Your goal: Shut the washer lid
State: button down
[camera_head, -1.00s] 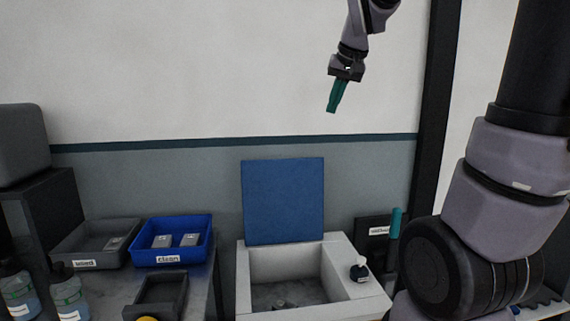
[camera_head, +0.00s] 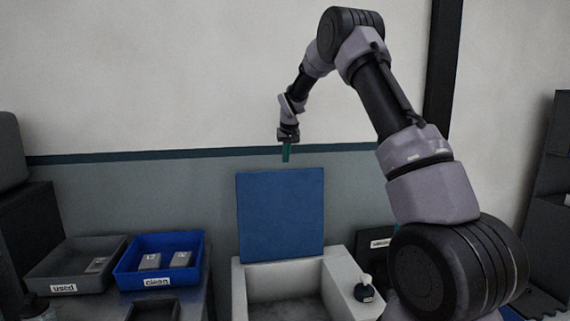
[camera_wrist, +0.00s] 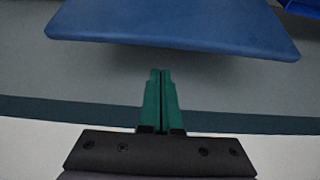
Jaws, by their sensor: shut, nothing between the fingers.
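The washer is a white open-topped basin (camera_head: 340,290) at the bottom centre of the head view. Its blue lid (camera_head: 281,215) stands upright at the back of the basin, so the washer is open. My gripper (camera_head: 286,157) has green fingers and is just above the lid's top edge, pointing down. In the wrist view my gripper (camera_wrist: 160,75) has its fingers together with nothing between them. The lid (camera_wrist: 175,25) fills the top of that view, beyond the fingertips, and a gap of wall shows between them. I see no contact with the lid.
A blue tray (camera_head: 125,272) labelled "clean" holds two grey blocks, left of the washer. A grey tray (camera_head: 38,277) labelled "used" is farther left. The wall (camera_head: 150,190) runs behind the lid.

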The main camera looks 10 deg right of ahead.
aim_at(285, 172)
jog(key=x, duration=0.8)
jog(key=shift+f, duration=0.25)
jog(key=shift+s, duration=0.1)
